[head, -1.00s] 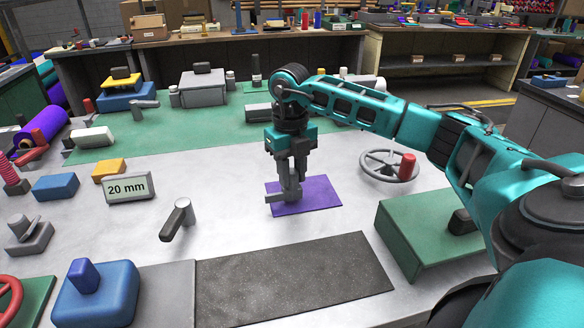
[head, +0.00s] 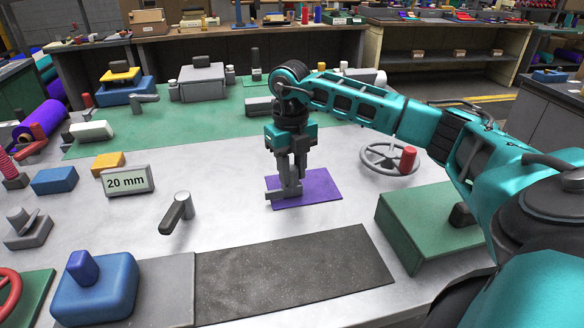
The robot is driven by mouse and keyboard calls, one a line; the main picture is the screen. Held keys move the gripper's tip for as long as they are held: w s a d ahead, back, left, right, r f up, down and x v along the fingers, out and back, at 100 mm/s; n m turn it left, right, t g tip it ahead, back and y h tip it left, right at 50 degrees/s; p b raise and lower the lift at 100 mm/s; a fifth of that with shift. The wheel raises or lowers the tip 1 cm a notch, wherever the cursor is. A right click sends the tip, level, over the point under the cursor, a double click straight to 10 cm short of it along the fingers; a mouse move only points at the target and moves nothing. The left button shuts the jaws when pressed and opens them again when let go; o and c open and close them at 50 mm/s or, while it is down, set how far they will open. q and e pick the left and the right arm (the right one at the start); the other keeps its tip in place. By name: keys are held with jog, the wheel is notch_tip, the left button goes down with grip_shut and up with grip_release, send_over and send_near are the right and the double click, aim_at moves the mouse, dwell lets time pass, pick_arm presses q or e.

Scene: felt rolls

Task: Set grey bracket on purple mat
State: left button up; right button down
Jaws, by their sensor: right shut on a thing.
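The purple mat (head: 318,187) lies flat on the light table near the middle of the head view. My right gripper (head: 291,186) points straight down over the left part of the mat. It is shut on the grey bracket (head: 275,194), whose low arm sticks out to the left near the mat's left edge. The fingers hide part of the bracket. The bracket is at or just above the mat surface; I cannot tell whether it touches. My left gripper is not in view.
A grey handwheel with a red knob (head: 408,158) stands right of the mat. A green box (head: 425,220) is at the front right, and a dark pad (head: 300,275) lies in front. A grey lever (head: 176,215) and a 20 mm sign (head: 128,181) are to the left.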

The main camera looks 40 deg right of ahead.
aim_at(291, 167)
jog(key=shift+f, duration=0.2)
jog(key=c, duration=0.8)
grip_release()
jog(key=shift+o, duration=0.2)
jog(key=shift+r, duration=0.15)
notch_tip(291, 167, up, 13)
jog(key=p, duration=0.1)
jog(key=shift+w, duration=0.25)
